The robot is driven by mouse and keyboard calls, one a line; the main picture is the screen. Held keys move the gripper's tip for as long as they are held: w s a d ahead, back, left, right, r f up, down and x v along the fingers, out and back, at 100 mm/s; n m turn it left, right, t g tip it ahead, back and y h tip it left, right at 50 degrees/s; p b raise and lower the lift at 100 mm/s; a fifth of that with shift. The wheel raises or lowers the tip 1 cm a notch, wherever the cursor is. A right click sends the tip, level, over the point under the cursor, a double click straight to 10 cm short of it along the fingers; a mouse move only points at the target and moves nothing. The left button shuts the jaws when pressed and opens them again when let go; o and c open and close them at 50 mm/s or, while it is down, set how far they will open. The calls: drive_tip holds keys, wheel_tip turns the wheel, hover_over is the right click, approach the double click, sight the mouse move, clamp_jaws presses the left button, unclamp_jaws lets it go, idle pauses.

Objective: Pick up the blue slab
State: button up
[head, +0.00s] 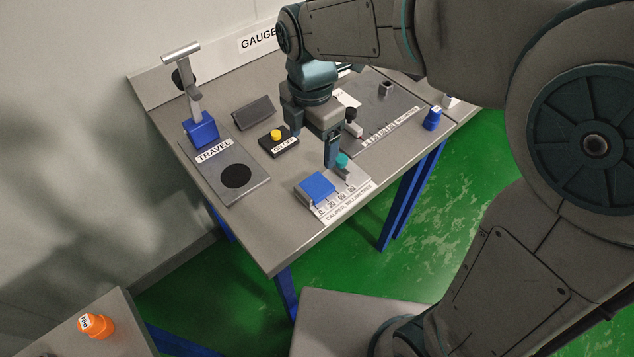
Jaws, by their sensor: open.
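The blue slab (317,187) lies on the caliper plate (343,204), near the front edge of the table. It sits at the left part of the scale, next to a grey jaw piece with a teal knob (341,160). My gripper (314,150) is above and just behind the slab, pointing down. Its jaws are apart and nothing is seen between them. One finger hangs close to the teal knob; I cannot tell whether they touch.
A travel gauge (197,112) with a blue block (201,131) and a plate with a black disc (236,176) stand left. A yellow button box (278,140) is behind the slab. A blue cylinder (432,119) stands right. An orange jar (97,326) is on another table.

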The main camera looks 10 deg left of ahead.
hover_over(314, 187)
wheel_tip(314, 187, down, 8)
drive_tip(key=shift+a+f, duration=0.1)
drive_tip(key=shift+a, duration=0.05)
drive_tip(key=shift+d+f, duration=0.2)
drive_tip(key=shift+f, duration=2.5)
drive_tip(key=c, duration=1.2)
drive_tip(key=shift+o, duration=0.2)
drive_tip(key=shift+r, duration=0.1)
